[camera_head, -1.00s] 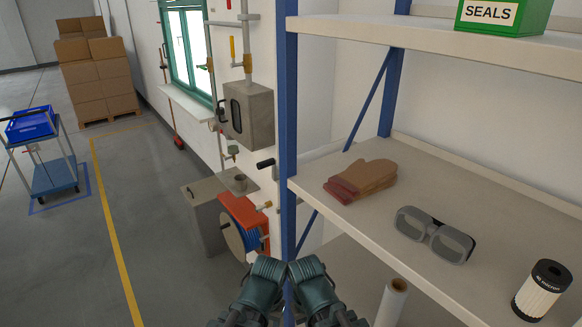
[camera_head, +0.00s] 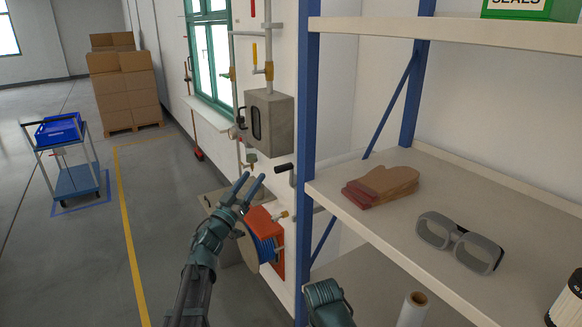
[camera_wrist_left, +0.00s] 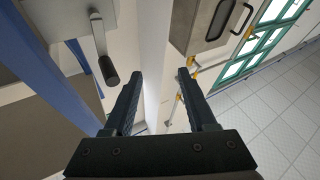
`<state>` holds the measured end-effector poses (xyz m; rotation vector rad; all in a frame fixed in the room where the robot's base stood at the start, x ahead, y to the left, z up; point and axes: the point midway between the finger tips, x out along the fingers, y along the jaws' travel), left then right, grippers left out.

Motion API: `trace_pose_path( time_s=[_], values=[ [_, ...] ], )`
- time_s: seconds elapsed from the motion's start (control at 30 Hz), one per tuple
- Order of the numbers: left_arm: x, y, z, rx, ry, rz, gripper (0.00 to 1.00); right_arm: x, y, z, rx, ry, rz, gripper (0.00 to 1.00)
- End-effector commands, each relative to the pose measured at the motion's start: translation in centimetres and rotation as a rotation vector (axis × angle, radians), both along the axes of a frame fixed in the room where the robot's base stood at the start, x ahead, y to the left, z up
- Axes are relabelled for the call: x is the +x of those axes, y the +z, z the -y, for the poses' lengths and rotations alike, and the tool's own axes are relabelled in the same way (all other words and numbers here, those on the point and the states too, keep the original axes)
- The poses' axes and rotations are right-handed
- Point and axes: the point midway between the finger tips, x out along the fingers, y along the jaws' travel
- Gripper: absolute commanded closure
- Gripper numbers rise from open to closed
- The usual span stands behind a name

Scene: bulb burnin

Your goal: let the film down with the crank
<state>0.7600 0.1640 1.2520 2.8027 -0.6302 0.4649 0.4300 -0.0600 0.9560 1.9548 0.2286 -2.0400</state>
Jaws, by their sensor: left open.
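The crank shows by the blue shelf post, with its black handle (camera_head: 284,168) sticking out to the left. In the left wrist view, the black grip (camera_wrist_left: 108,70) hangs on a grey crank arm (camera_wrist_left: 98,35), left of the fingers. My left gripper (camera_head: 249,182) is open and empty, left of the crank handle and apart from it. Its two dark fingers also show in the left wrist view (camera_wrist_left: 158,90) with nothing between them. My right arm shows at the bottom, but its fingers are out of sight. I cannot pick out the film for certain.
The blue shelf post (camera_head: 308,130) stands just right of the crank. The shelf holds brown gloves (camera_head: 382,185) and grey goggles (camera_head: 460,242). A white roll (camera_head: 412,308) stands below the shelf.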

Motion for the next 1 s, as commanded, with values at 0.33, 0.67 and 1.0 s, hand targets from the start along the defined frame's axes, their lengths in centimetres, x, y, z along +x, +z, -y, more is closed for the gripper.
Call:
trace_pose_path(
  time_s=[0.33,0.67,1.0],
  values=[
    [-4.1,-0.3,1.2,0.027,-0.419,0.065,0.43,0.0,-1.0,0.0,0.000,0.000,0.000,1.00],
    [-4.5,-0.2,1.7,0.030,-0.471,0.061,0.43,0.0,-0.8,0.0,0.000,0.000,0.000,1.00],
    [-1.0,2.4,6.0,0.031,-0.473,0.061,0.43,0.0,1.8,0.0,0.000,0.000,0.000,1.00]
  ],
)
